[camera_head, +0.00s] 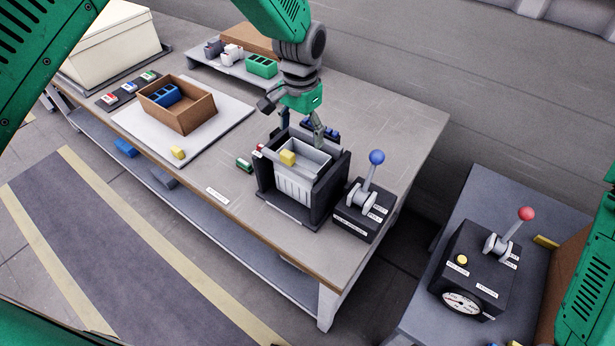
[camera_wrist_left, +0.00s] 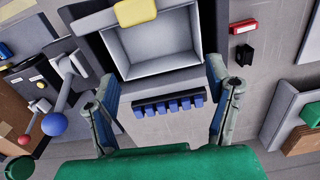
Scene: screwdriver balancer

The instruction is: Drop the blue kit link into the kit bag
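The open pale grey bag (camera_head: 293,187) stands in a black frame on the table, and it also shows in the wrist view (camera_wrist_left: 155,50). A yellow block (camera_head: 288,157) is at its rim. A row of dark blue pieces (camera_wrist_left: 168,106) lies just behind the bag; I cannot tell whether it is the kit link. Another blue slotted piece (camera_head: 166,96) lies inside the brown box (camera_head: 190,112). My left gripper (camera_head: 302,127) is over the back of the bag, fingers wide apart on either side of the dark blue row, with nothing clasped. My right gripper is out of view.
A blue-knobbed lever box (camera_head: 362,205) stands right of the bag. A red-knobbed lever box (camera_head: 475,270) is on the side table. A grey rack (camera_head: 230,70) at the back holds a green slotted piece (camera_head: 262,66). The table's front left is mostly clear.

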